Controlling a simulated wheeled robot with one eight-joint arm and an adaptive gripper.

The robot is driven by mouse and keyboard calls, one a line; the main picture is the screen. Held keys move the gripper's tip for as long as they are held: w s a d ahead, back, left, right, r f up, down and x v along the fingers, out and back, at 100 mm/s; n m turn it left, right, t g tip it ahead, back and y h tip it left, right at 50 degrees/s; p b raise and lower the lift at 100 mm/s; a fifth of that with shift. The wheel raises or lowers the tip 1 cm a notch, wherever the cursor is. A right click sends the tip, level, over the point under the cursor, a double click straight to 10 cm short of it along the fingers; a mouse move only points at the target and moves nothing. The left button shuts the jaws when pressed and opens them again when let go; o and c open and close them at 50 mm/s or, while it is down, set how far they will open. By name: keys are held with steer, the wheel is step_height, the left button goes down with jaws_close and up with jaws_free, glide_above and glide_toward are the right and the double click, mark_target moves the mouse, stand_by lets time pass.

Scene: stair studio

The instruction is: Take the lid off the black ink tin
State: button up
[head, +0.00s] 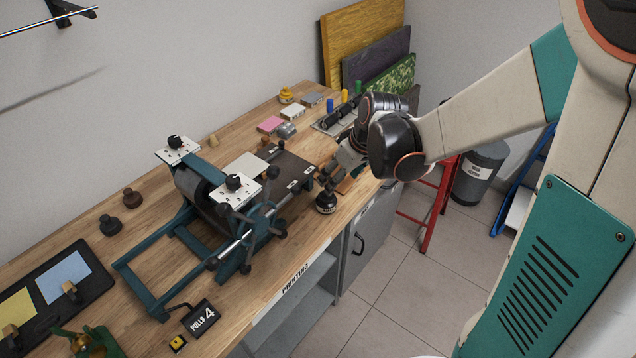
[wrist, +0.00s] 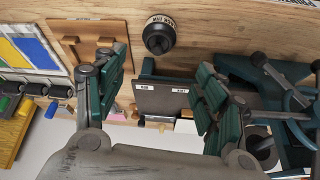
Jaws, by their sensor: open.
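The black ink tin (head: 326,207) stands upright on the wooden bench, near its front edge and right of the teal press. It also shows in the wrist view (wrist: 168,20), with a white lettered label. Its dark lid (wrist: 158,42) has a round knob and appears to sit on the tin. My gripper (head: 335,176) is just behind and above the tin in the head view. In the wrist view my gripper (wrist: 158,78) has its two teal-padded fingers wide apart with nothing between them. The tin lies beyond the gap, toward the top of the picture, apart from both fingers.
The teal press (head: 215,215) with its handwheel stands left of the tin. A dark slab (head: 290,170) with labels lies behind the tin. A wooden board (wrist: 88,38) lies beside the tin in the wrist view. A red stool (head: 432,200) stands beyond the bench edge.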

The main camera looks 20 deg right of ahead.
mark_target(329, 198)
steer(key=b+x, duration=0.3)
steer(key=x, duration=0.7)
steer(key=shift+w+f+b, duration=0.25)
steer(key=shift+b, duration=0.05)
steer(key=c, duration=1)
